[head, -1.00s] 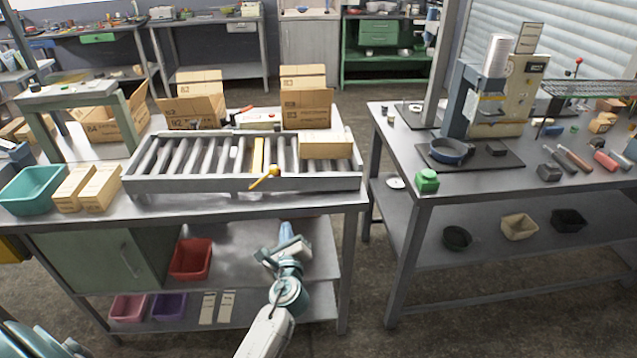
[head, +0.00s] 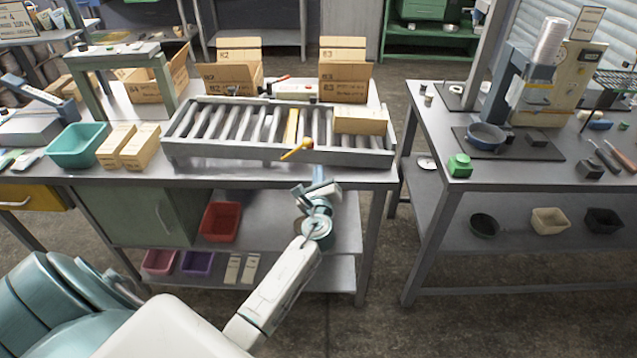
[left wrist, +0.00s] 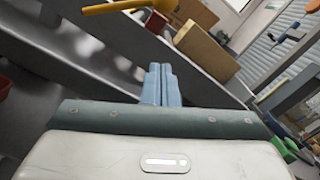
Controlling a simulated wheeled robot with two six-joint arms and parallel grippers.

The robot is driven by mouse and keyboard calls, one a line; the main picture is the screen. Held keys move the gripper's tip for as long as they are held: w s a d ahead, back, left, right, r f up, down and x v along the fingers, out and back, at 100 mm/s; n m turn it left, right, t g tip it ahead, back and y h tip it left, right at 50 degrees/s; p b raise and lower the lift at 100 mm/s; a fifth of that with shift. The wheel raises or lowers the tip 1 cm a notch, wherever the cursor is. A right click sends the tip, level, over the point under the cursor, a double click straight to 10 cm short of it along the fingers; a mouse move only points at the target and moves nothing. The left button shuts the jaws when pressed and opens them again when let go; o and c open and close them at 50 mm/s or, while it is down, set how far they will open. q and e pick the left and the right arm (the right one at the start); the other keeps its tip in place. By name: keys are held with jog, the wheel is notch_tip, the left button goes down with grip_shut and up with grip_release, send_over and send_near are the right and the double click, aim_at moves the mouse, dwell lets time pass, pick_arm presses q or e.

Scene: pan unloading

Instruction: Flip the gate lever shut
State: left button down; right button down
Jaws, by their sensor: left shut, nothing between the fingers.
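The yellow gate lever (head: 297,149) is on the front rail of the roller conveyor (head: 275,154), slanting from a round end at upper right down to the left. A yellow strip (head: 291,127) lies across the rollers behind it. A carton (head: 360,122) rests on the rollers to the right. My left gripper (head: 318,173) is shut and empty, below and slightly right of the lever, apart from it. In the left wrist view, the shut fingers (left wrist: 160,84) point toward the conveyor, and part of the yellow lever (left wrist: 118,6) shows at the top edge. My right gripper is out of view.
The bench's front edge (head: 240,183) is close to my left gripper. A red bin (head: 221,222) stands on the shelf below. A teal bin (head: 78,146) and two small cartons are left of the conveyor. A second bench (head: 440,165) stands right, across a floor gap.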

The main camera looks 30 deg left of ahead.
pick_arm(q)
jog(key=a+r+p, duration=0.1)
jog(key=w+a+r+p, duration=0.1)
jog(key=a+r+p, duration=0.1)
jog(key=shift+w+a+r, duration=0.15)
jog(key=shift+w+r, duration=0.15)
jog(key=shift+w, duration=0.1)
